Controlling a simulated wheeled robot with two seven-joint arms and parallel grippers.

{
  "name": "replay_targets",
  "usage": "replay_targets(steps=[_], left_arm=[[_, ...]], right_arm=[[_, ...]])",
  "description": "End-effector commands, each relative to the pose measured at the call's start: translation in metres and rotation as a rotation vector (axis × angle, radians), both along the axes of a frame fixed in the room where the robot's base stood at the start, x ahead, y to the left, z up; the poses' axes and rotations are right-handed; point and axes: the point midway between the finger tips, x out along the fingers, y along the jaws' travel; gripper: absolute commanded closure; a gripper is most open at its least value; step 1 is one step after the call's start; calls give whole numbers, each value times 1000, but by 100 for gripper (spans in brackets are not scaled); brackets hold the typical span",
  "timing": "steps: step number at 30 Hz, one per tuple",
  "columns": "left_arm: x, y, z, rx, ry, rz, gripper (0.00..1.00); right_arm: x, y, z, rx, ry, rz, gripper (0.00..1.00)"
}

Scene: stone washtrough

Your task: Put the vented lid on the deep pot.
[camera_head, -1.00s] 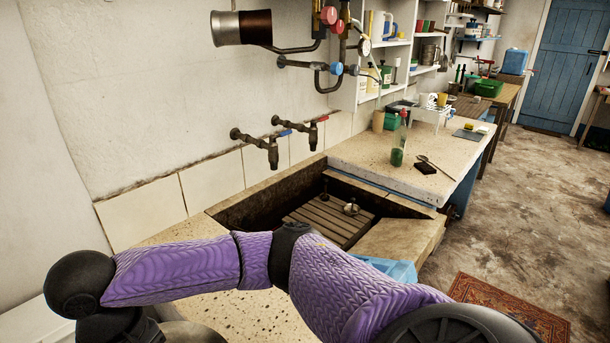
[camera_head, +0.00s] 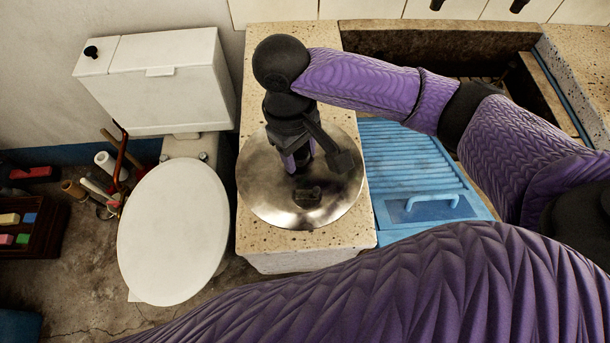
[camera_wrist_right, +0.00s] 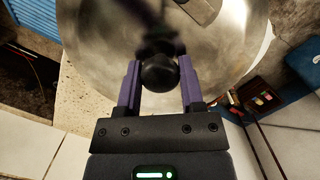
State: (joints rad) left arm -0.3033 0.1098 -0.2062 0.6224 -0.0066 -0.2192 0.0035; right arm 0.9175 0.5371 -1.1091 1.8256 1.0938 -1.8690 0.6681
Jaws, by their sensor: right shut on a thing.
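A wide, round, shiny metal lid (camera_head: 262,195) is over the stone worktop in the head view. My right gripper (camera_head: 302,158) is above it, pointing down. In the right wrist view, its purple fingers (camera_wrist_right: 160,88) are shut on a dark round knob (camera_wrist_right: 158,73) on the lid (camera_wrist_right: 95,50). A dark shape (camera_head: 307,196) shows on the lid's front half; I cannot tell whether it is a fitting or a reflection. No deep pot shows, and what is under the lid is hidden. My left gripper is not in view.
The speckled stone worktop (camera_head: 265,240) has narrow bare strips around the lid. A blue ribbed drainer (camera_head: 400,160) with a handle is close on the right, beside the dark stone trough (camera_head: 400,42). A white toilet (camera_head: 172,232) stands left. A crate with coloured blocks (camera_head: 30,222) is far left.

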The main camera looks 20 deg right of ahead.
Motion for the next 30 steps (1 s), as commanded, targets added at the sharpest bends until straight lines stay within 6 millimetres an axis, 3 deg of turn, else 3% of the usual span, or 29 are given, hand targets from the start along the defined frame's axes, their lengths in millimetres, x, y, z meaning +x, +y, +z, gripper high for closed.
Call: replay_targets(steps=[7,12,26,27,30], left_arm=[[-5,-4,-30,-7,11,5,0],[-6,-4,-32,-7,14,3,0],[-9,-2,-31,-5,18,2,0],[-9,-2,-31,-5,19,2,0],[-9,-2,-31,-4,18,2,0]], right_arm=[[-2,-1,-61,-1,5,0,100],[-1,-1,-89,-2,3,-2,100],[-1,-1,-98,-2,0,0,100],[-1,-1,-99,-2,0,0,49],[-1,-1,-99,-2,-1,0,28]])
